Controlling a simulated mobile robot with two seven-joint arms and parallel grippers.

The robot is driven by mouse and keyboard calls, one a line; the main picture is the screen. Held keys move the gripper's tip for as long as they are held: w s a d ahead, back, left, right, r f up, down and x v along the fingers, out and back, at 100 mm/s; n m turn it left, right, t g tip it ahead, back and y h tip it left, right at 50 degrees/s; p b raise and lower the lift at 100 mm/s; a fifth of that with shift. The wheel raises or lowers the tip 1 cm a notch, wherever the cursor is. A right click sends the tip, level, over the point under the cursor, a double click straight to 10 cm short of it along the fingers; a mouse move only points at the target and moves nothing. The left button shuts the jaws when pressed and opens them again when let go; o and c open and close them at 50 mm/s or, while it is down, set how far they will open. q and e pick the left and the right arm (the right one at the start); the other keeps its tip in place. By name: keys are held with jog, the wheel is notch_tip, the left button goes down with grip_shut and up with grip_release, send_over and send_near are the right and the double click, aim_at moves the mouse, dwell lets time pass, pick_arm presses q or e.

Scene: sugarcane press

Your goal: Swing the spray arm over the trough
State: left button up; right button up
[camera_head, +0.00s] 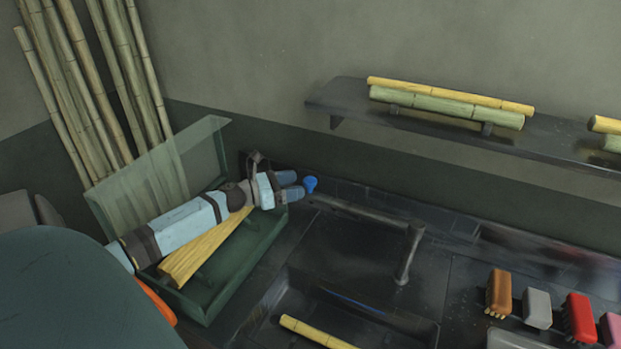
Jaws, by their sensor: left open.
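The spray arm (365,212) is a dark bar running left from the top of an upright post (407,258), with a blue knob (310,183) near its left end. The dark trough (400,320) is sunk in the counter at the bottom centre, and a yellow cane piece (318,333) lies in it. The bar lies behind the trough, not over it. My left gripper (294,187) is open, its fingertips just left of the blue knob. I cannot tell whether they touch it. My right gripper is out of view.
A green glass-lidded box (240,278) with yellow canes (205,250) lies under my left arm. Several brushes (537,308) stand at the lower right. A wall shelf (345,98) holds cane pieces (450,106). Tall canes (95,90) lean at the left.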

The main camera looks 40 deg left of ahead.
aim_at(304, 183)
pick_arm(q)
jog(key=p+x, duration=0.1)
jog(key=x, duration=0.4)
grip_shut()
